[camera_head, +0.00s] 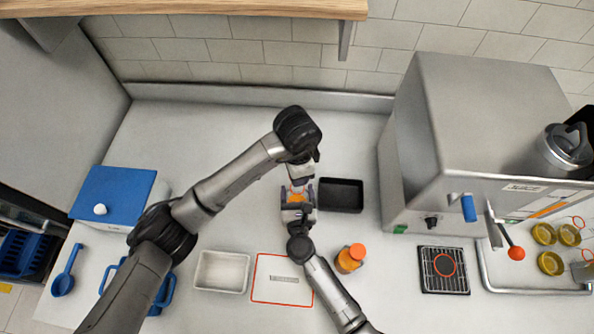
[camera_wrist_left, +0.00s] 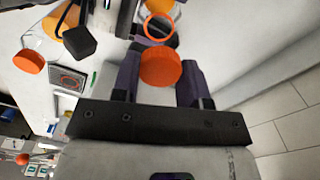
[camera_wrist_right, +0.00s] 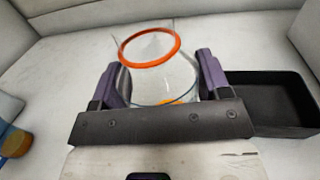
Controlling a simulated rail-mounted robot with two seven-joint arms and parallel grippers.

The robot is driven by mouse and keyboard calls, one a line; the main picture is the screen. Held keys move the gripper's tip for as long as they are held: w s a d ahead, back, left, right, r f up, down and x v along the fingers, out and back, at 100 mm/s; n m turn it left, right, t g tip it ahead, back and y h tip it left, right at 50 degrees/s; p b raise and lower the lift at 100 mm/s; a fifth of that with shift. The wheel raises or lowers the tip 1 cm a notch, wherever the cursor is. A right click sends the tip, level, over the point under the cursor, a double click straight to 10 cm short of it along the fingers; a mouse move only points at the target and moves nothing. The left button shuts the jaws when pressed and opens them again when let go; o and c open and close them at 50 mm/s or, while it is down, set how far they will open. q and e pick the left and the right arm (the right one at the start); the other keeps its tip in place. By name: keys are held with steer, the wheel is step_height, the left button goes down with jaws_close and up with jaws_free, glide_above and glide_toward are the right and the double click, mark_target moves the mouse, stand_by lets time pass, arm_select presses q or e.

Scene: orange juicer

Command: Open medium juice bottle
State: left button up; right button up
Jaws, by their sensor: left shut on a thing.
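My left gripper (camera_wrist_left: 160,85) is shut on a round orange cap (camera_wrist_left: 160,67), held between its two fingers. Beyond the cap, in the left wrist view, is the bottle's orange neck ring (camera_wrist_left: 147,33), with an open middle and no cap on it. The clear medium juice bottle (camera_wrist_right: 165,85) stands between the fingers of my right gripper (camera_wrist_right: 162,85), which appear to press against its sides; the orange ring shows at its top. In the head view my left gripper (camera_head: 300,180) is over the bottle and my right gripper (camera_head: 297,207) is at its front side; both largely hide it.
A black tray (camera_head: 341,209) lies right of the bottle. Another orange-capped bottle (camera_head: 347,263) stands to the front right. A white tray (camera_head: 222,288) and a red-edged board (camera_head: 262,296) lie in front. The steel juicer (camera_head: 490,130) fills the right. The back counter is clear.

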steer(key=o, duration=0.5)
steer(key=s, duration=0.8)
steer(key=s+b, duration=0.1)
steer(key=s, duration=0.3)
steer(key=shift+d, duration=0.4)
